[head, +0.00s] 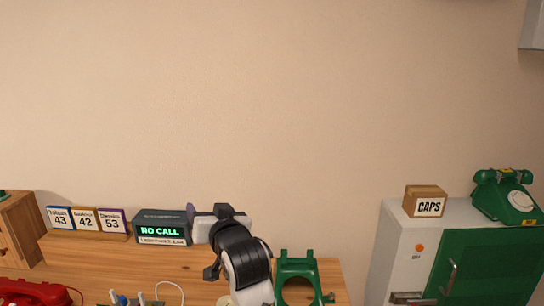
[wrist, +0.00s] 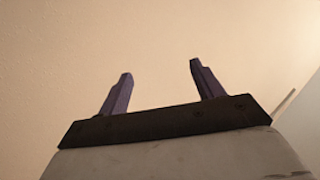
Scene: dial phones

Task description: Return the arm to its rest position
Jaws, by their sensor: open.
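My gripper (wrist: 160,85) shows in the wrist view with its two purple fingers apart and nothing between them. Behind the fingers there is only plain beige wall. In the head view my arm rises from the bottom edge over the wooden desk (head: 100,256). Its hand end is in front of the back of the desk, beside the display box reading "NO CALL" (head: 161,229). One purple finger (head: 191,212) shows there; the rest of the gripper is hidden by the hand.
A green phone part (head: 297,266) stands just right of my arm. A red phone (head: 35,293) is at the lower left, near several number cards (head: 86,220). At right, a cabinet (head: 395,245) bears a "CAPS" box (head: 425,202) and a green dial phone (head: 505,197).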

